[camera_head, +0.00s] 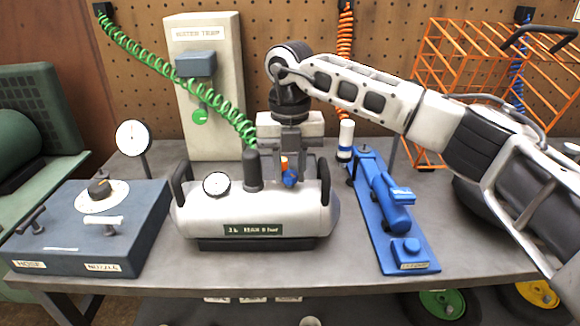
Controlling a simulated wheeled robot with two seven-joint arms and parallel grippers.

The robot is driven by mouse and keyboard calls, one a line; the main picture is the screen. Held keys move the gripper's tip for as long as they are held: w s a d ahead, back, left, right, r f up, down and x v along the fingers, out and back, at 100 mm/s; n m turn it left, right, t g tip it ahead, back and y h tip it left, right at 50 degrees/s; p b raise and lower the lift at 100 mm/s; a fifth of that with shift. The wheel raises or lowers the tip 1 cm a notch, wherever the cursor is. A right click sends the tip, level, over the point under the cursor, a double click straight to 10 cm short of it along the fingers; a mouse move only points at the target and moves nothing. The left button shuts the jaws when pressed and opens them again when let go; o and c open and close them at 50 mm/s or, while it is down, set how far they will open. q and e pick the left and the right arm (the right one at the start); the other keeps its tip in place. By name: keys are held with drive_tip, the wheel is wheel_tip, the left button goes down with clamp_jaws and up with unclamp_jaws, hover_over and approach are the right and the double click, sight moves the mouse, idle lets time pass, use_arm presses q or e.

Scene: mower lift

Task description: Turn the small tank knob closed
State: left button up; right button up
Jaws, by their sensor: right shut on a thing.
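A white tank (275,212) with a dark base and a small label lies lengthwise on the grey bench. A round gauge (215,184) and a dark upright cylinder (252,170) stand on its top. A small blue knob (290,178) with an orange part above it sits on the tank's top, right of the dark cylinder. My right gripper (290,172) reaches down from above, its fingers around the blue knob and shut on it. The fingers partly hide the knob, so its angle cannot be told. My left gripper is not in view.
A blue-grey box (90,235) with handles and a dial stands at left. A blue tool (390,205) lies on a blue plate at right. A grey tower (205,90), green coiled hose (160,68) and orange rack (490,80) are behind. Bench space is bare between tank and blue plate.

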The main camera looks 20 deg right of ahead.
sight(289, 174)
drive_tip(key=m, duration=0.3)
drive_tip(key=shift+m, duration=0.3)
drive_tip(key=shift+w+m, duration=0.1)
drive_tip(key=shift+m, duration=1.6)
drive_tip(key=o, duration=1)
drive_tip(key=shift+c, duration=0.2)
drive_tip(key=shift+r, duration=0.1)
wheel_tip(289, 174, up, 16)
